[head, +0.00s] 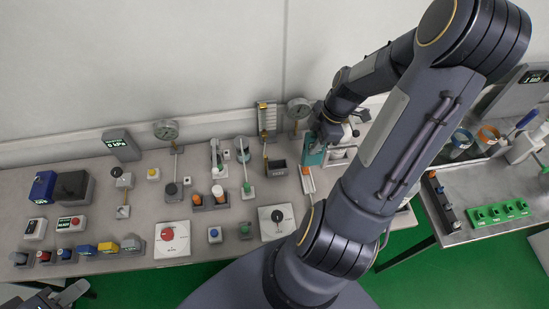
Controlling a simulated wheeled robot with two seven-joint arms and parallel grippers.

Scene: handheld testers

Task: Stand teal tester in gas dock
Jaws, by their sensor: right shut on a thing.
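The teal tester (313,154) is at the back of the bench, right of centre. My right gripper (322,136) reaches down to it from the right and is shut on its upper part. The tester looks upright; whether its base touches the bench or a dock is too small to tell. A pale, low tray-like unit (342,155) sits just right of it, partly behind my arm; I cannot tell whether this is the gas dock. My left gripper (66,296) is at the lower left corner, off the bench front, partly cut off, its jaws unclear.
Dials, knobs, buttons and small blocks cover the bench (140,200) further left. A second bench (480,190) at right holds cups and green blocks. My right arm hides the middle.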

